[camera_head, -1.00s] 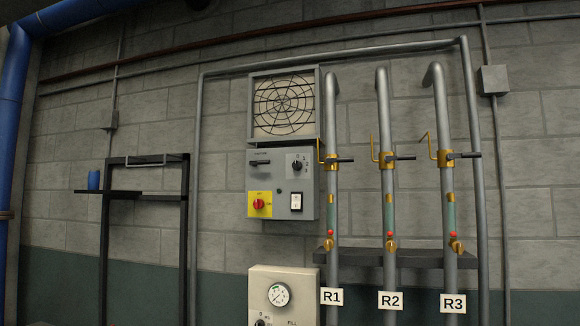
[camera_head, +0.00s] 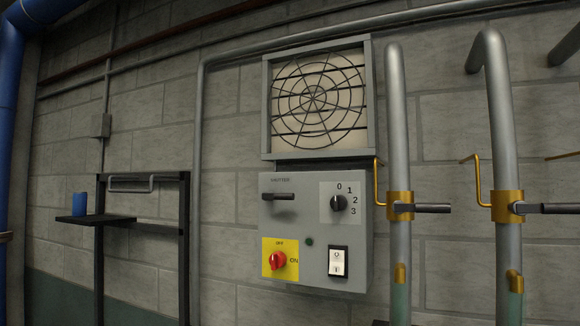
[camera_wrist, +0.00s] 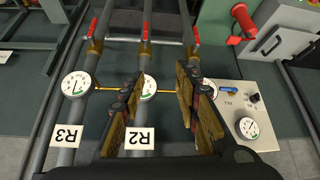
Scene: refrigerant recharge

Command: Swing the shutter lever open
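The shutter lever (camera_head: 278,197) is a dark handle at the upper left of the grey control box (camera_head: 316,275), under a small label that seems to read shutter. The handle lies level. The grilled fan opening (camera_head: 318,100) is right above the box. My gripper (camera_wrist: 158,95) shows only in the wrist view, with its two fingers wide apart and nothing held between them. It is in front of the pipes near the R2 label, and a round gauge shows behind the gap. The shutter lever cannot be made out in the wrist view.
The box also carries a 0-3 dial (camera_head: 339,203), a red knob on yellow (camera_head: 278,260) and a white rocker switch (camera_head: 338,262). Pipes with brass valves (camera_head: 400,206) stand close on the right. A black shelf frame (camera_head: 185,240) with a blue container (camera_head: 79,204) is left.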

